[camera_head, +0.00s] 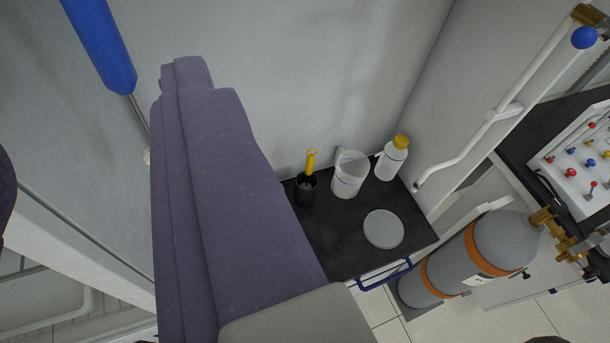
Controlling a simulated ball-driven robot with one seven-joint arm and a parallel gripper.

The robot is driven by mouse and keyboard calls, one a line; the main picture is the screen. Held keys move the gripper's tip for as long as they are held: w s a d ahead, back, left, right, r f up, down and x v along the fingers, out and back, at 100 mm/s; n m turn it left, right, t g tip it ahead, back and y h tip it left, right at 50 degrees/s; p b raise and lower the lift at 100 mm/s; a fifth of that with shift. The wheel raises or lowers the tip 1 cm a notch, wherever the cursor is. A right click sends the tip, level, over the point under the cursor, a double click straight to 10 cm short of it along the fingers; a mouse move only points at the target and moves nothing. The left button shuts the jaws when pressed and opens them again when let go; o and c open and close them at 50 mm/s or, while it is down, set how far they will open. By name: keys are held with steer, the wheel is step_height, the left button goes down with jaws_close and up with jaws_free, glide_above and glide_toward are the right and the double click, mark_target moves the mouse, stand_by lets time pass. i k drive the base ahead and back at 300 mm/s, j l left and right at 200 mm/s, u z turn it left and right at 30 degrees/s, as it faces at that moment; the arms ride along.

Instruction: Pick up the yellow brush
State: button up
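The yellow brush (311,161) stands upright in a small black cup (305,190) on a black countertop (332,237). Only its yellow handle shows above the rim; the lower part is hidden in the cup. The cup is near the back wall, at the left end of the visible counter. A large purple and grey body, which looks like part of my arm, fills the centre left and covers the counter's left side. I see no gripper fingertips, and nothing visible touches the brush.
A white jug (349,174) stands just right of the cup, with a yellow-capped white bottle (391,160) beyond it. A pale round disc (384,229) lies in front. A blue handle (384,277) juts from the counter front. A grey gas cylinder (455,265) stands at right.

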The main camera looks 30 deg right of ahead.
mark_target(310, 158)
steer(key=i+z, duration=0.35)
steer(key=i+j+z, duration=0.1)
steer(key=i+z, duration=0.3)
steer(key=i, duration=0.05)
